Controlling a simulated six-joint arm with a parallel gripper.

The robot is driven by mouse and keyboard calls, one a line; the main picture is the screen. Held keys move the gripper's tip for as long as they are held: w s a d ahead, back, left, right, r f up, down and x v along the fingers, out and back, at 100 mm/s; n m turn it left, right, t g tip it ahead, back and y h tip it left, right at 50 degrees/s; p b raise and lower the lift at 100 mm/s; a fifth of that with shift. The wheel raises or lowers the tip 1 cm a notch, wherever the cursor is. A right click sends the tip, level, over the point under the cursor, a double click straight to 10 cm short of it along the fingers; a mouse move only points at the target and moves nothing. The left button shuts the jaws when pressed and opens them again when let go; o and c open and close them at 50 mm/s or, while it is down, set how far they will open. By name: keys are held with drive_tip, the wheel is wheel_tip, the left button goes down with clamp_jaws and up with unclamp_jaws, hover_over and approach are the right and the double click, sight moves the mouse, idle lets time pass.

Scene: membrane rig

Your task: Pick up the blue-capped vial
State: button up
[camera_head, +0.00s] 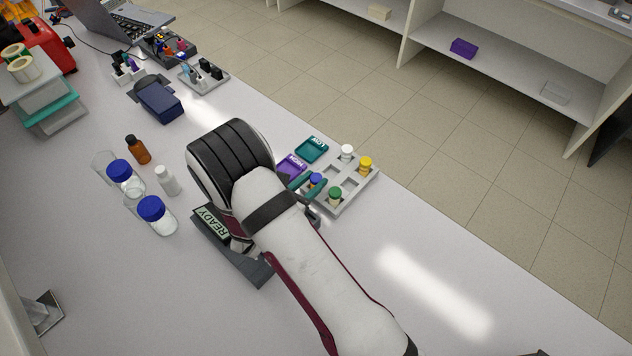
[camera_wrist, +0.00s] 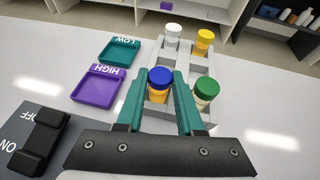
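The blue-capped vial (camera_wrist: 159,84), with an amber body, stands upright in a front slot of the grey rack (camera_wrist: 188,58). In the head view its blue cap (camera_head: 315,179) shows just past my gripper. My gripper (camera_wrist: 160,80) has two teal fingers, one on each side of the vial. They are spread, with what looks like a narrow gap beside the cap. In the head view my gripper (camera_head: 309,187) is partly hidden by my arm. The vial's lower part is hidden in the rack.
A green-capped vial (camera_wrist: 206,91) stands close to the right finger. White-capped (camera_wrist: 172,36) and yellow-capped (camera_wrist: 204,41) vials stand at the rack's back. Purple HIGH (camera_wrist: 98,88) and teal LOW (camera_wrist: 121,51) trays lie to the left. A dark switch box (camera_wrist: 35,140) is nearer.

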clamp_jaws()
